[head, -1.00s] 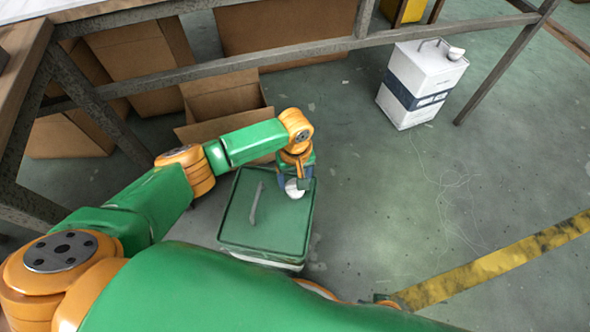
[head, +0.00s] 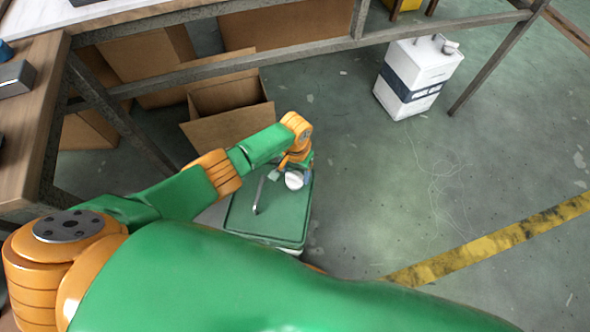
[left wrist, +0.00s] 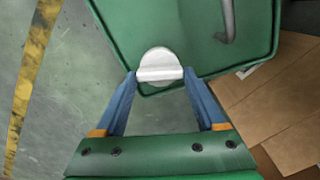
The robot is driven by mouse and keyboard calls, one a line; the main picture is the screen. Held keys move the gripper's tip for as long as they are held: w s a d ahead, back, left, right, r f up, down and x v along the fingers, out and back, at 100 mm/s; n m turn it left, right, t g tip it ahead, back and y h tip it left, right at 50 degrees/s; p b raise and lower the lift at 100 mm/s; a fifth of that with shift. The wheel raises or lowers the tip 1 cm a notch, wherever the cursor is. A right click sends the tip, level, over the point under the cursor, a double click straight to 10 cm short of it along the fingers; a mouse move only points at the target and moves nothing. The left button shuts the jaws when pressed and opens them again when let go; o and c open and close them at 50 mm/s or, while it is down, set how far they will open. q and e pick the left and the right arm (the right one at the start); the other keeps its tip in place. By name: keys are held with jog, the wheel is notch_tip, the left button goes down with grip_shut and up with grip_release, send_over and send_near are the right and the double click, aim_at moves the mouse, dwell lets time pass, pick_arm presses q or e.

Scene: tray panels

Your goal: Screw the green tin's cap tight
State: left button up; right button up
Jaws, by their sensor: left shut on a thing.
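The green tin (head: 278,222) stands on the floor, with a grey handle (head: 257,195) on its top. Its white cap (head: 294,180) sits at the tin's corner nearest my left gripper (head: 290,172). In the left wrist view, the cap (left wrist: 159,66) has a raised bar across it, and the green tin (left wrist: 185,20) lies beyond. The blue fingertips of my left gripper (left wrist: 159,74) are at either side of the cap's bar, shut on the cap. Whether the cap sits flush is hidden. My right gripper does not show.
An open cardboard box (head: 230,108) stands close behind the tin. A white can with a dark band (head: 418,78) stands at the back right under the metal frame (head: 300,58). A yellow line (head: 490,243) crosses the floor. The floor right of the tin is clear.

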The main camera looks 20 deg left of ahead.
pick_arm(q)
jog(key=m, duration=0.3)
jog(key=shift+m, duration=0.4)
jog(key=m, duration=0.2)
jog(key=shift+d+m, duration=0.1)
jog(key=shift+m, duration=0.3)
jog(key=m, duration=0.4)
jog(key=shift+s+p, duration=0.1)
jog(key=shift+p, duration=0.25)
jog(key=shift+m, duration=2)
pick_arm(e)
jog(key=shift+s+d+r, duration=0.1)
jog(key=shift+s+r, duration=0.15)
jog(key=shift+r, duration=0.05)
